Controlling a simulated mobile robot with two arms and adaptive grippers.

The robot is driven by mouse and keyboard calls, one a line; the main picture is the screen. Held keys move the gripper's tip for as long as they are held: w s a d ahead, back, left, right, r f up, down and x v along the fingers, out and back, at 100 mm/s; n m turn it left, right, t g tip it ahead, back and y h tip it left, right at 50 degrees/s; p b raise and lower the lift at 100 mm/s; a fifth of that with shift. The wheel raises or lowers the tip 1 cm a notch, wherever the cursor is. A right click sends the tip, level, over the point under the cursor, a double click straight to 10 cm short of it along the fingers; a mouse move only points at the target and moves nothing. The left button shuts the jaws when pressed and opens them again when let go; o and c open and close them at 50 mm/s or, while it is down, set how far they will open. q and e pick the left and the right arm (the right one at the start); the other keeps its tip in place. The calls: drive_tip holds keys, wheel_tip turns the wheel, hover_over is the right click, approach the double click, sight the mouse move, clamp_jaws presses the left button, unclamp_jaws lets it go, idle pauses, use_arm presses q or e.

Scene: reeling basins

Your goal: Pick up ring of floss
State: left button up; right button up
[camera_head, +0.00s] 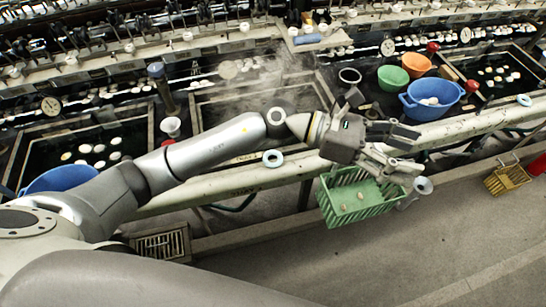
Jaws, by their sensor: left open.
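A pale blue ring (272,158) lies on the front ledge of the basins, left of my left gripper. A similar ring (524,100) lies on the ledge at the far right. A third pale round piece with a dark centre (422,185) shows just below and right of my left gripper; I cannot tell whether it is a ring or what supports it. My left gripper (412,153) is open and empty, over the front ledge, with its fingers pointing right. My right gripper is not in view.
A green basket (352,214) with small pale pieces is below my left gripper. Blue (434,111), green (393,78) and orange (416,64) bowls stand behind it. Dark basins of pale cocoons line the bench. The floor at lower right is clear.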

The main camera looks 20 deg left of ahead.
use_arm(q)
drive_tip(key=a+f+m+g+y, duration=0.1)
drive_tip(key=a+f+m+y, duration=0.4)
drive_tip(key=f, duration=0.3)
drive_tip(key=m+t+y+p, duration=0.15)
drive_tip(key=m+y, duration=0.25)
drive_tip(key=y, duration=0.9)
hover_over(275, 153)
drive_tip(key=s, duration=0.1)
wheel_tip(275, 153, down, 10)
drive_tip(key=shift+s+f+g+p, duration=0.15)
drive_tip(key=shift+f+g+p, duration=0.1)
drive_tip(key=shift+f+p, duration=0.45)
wheel_tip(275, 153, down, 4)
drive_tip(key=shift+d+r+p, duration=0.1)
drive_tip(key=shift+r+p, duration=0.1)
drive_tip(key=shift+p, duration=0.6)
drive_tip(key=shift+f, duration=0.5)
drive_tip(key=c, duration=0.5)
